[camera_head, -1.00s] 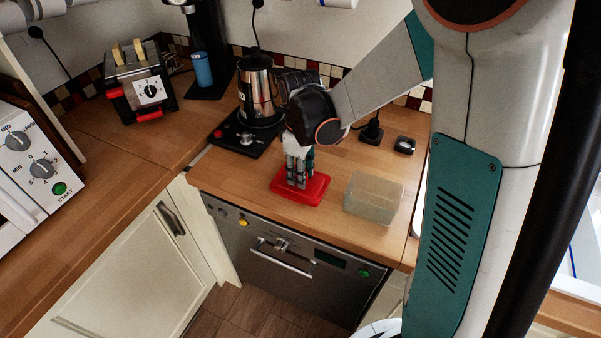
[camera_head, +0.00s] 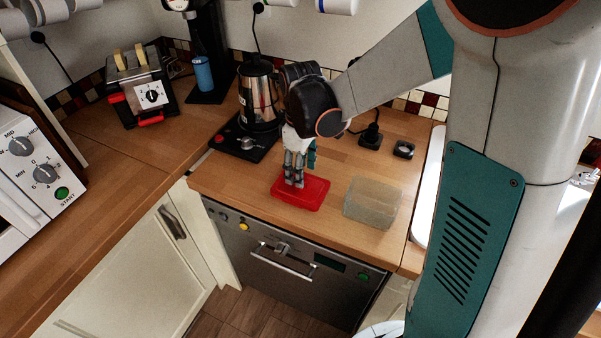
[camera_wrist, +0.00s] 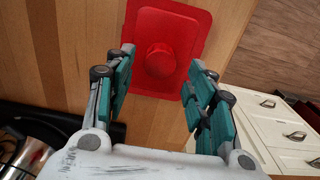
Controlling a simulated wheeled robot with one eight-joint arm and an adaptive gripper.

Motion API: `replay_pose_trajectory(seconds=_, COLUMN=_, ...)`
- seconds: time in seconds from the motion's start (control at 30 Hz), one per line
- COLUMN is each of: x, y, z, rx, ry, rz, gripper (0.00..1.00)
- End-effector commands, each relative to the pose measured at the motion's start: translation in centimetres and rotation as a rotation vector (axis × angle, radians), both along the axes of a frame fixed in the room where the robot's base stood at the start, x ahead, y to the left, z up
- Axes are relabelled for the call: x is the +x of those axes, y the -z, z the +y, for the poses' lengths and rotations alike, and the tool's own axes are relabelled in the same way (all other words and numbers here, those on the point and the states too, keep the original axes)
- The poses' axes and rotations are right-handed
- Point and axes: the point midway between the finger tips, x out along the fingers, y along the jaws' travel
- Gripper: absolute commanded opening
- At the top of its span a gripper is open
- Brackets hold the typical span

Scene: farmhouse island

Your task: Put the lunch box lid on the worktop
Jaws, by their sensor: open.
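The red lunch box lid (camera_head: 312,196) lies flat on the wooden worktop (camera_head: 232,176), near its front edge. In the wrist view the lid (camera_wrist: 190,30) shows a round knob (camera_wrist: 160,60) at its middle. My gripper (camera_head: 294,184) is just over the lid's back left part. In the wrist view my gripper (camera_wrist: 160,72) is open, with its fingers apart on either side of the knob and nothing between them held. A pale translucent box (camera_head: 372,202), likely the lunch box, stands to the right of the lid.
A kettle (camera_head: 257,95) on a black base stands behind left of my gripper. A toaster (camera_head: 139,85) and a blue cup (camera_head: 203,73) stand farther left. Sockets (camera_head: 371,138) are at the back right. The worktop's front edge is close to the lid, above a dishwasher (camera_head: 290,262).

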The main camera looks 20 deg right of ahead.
Motion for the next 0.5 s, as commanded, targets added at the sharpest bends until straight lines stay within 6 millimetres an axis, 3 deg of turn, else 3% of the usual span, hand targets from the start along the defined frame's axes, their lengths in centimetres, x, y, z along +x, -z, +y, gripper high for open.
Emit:
replay_pose_trajectory(seconds=0.03, x=0.0, y=-1.5, z=0.0, rx=0.0, ry=0.0, rz=0.0, gripper=0.5)
replay_pose_trajectory(seconds=0.2, x=0.0, y=-5.0, z=0.0, rx=0.0, ry=0.0, rz=0.0, gripper=0.5)
replay_pose_trajectory(seconds=0.5, x=0.0, y=-8.5, z=0.0, rx=0.0, ry=0.0, rz=0.0, gripper=0.5)
